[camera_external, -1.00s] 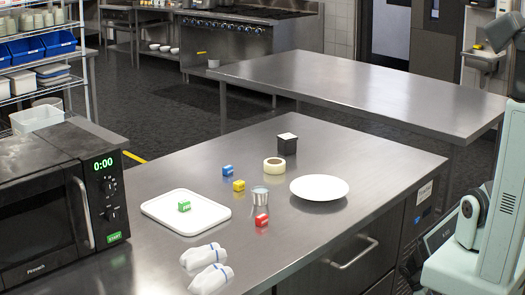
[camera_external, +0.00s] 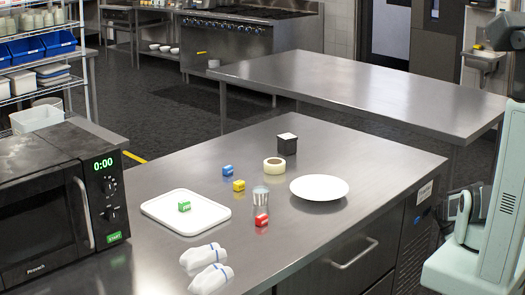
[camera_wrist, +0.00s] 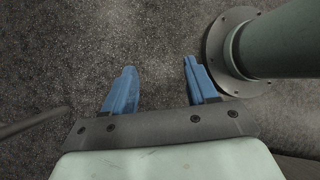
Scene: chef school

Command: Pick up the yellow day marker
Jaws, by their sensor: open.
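The yellow day marker (camera_external: 239,186) is a small block on the steel counter, between a blue marker (camera_external: 228,171) and a metal cup (camera_external: 260,194). A green marker (camera_external: 184,206) lies on a white tray (camera_external: 159,209). A red marker (camera_external: 262,219) stands in front of the cup. In the wrist view my gripper (camera_wrist: 158,88) has two blue fingers spread apart with nothing between them, above dark speckled floor. No marker shows in the wrist view. In the external view my arm is at the right edge, well away from the markers.
A white plate (camera_external: 319,188), a tape roll (camera_external: 274,168) and a black box (camera_external: 287,144) are on the counter right of and behind the yellow marker. A microwave (camera_external: 45,215) stands at left.

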